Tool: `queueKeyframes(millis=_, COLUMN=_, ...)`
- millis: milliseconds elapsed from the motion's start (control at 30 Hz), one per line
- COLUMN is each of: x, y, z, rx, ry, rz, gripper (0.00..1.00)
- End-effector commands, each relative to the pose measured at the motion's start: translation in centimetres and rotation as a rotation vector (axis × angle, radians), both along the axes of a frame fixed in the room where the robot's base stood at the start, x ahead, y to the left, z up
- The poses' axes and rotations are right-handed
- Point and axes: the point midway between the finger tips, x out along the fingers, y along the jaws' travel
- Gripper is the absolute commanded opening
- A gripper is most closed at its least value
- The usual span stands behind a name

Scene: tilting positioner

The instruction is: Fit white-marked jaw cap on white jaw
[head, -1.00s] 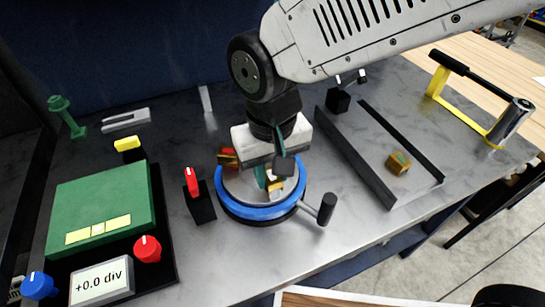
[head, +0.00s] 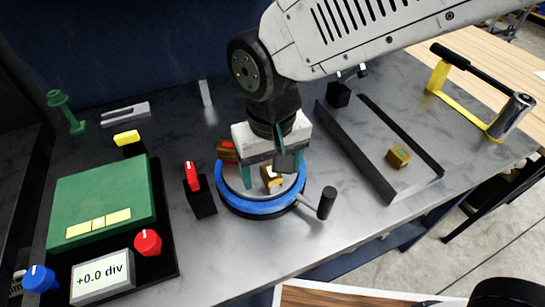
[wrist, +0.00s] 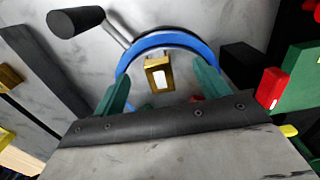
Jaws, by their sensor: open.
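The white-marked jaw cap (head: 271,177) is a small brass-coloured block with a white patch. It sits on the round positioner with a blue rim (head: 262,208), and it also shows in the wrist view (wrist: 158,73). The white jaw beneath it is hidden, so I cannot tell how fully the cap is seated. My gripper (head: 276,172) points down over the positioner with its green fingers spread. In the wrist view the fingers (wrist: 161,76) stand on either side of the cap, with a gap at each side.
A red-marked brass piece (head: 227,152) is at the positioner's back left. A black-knobbed handle (head: 326,203) sticks out right. A green-marked brass block (head: 398,157) lies in the dark-railed tray (head: 372,170). A red-topped black post (head: 199,197) and green console (head: 104,200) stand left.

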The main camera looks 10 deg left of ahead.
Motion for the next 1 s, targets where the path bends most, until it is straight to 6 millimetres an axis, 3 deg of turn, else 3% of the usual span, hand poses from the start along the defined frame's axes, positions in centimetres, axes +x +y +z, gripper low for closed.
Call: queueKeyframes(millis=1000, x=0.0, y=0.0, z=6.9, rx=0.001, ry=-0.001, rz=0.0, gripper=0.74)
